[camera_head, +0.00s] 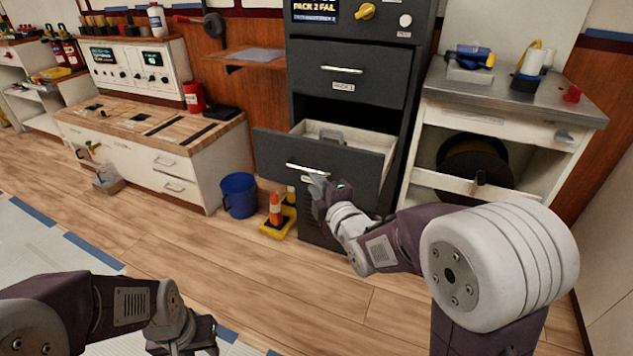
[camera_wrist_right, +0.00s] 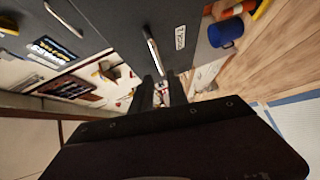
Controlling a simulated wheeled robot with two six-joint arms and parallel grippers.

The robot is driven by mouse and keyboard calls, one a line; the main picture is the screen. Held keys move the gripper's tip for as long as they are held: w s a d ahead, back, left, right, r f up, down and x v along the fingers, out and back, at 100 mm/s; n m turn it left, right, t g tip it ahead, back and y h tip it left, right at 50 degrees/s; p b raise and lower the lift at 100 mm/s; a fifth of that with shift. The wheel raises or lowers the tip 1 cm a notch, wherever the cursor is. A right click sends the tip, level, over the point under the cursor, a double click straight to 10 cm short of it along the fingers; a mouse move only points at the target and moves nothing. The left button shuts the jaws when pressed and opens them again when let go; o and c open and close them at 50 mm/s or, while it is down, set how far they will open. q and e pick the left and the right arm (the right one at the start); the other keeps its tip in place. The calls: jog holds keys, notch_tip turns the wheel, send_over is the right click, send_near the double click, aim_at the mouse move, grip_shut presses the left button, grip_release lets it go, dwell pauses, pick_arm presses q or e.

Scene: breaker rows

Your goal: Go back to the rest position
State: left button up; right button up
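The dark grey cabinet (camera_head: 345,72) stands at the centre with its lower drawer (camera_head: 340,141) pulled open. A silver handle (camera_wrist_right: 153,52) shows just beyond the fingertips. I see no clear grip on it. My left gripper (camera_head: 205,340) is low at the bottom of the head view, over the floor, its fingers partly hidden.
A blue bucket (camera_head: 239,194) and an orange-and-yellow cone (camera_head: 275,212) stand on the floor left of the cabinet. A wooden-topped bench (camera_head: 180,133) is at the left. A metal-topped workbench (camera_head: 510,98) stands at the right. The wooden floor (camera_head: 230,265) in front is largely clear.

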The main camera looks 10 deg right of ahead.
jog(key=s+d+f+m+g+h+p, duration=0.1)
jog(key=s+d+f+m+g+p, duration=0.1)
jog(key=s+f+m+g, duration=0.5)
jog(key=s+d+f+m+g+h+p, duration=0.1)
jog(key=s+d+f+m+g+p, duration=0.15)
jog(key=s+m, duration=0.45)
jog(key=s+d+f+m+g+h+p, duration=0.15)
jog(key=s+f+m+g, duration=0.35)
jog(key=s, duration=0.5)
notch_tip(320, 180, up, 37)
jog(key=p, duration=3.7)
jog(key=shift+s+d, duration=0.25)
jog(key=shift+d, duration=0.15)
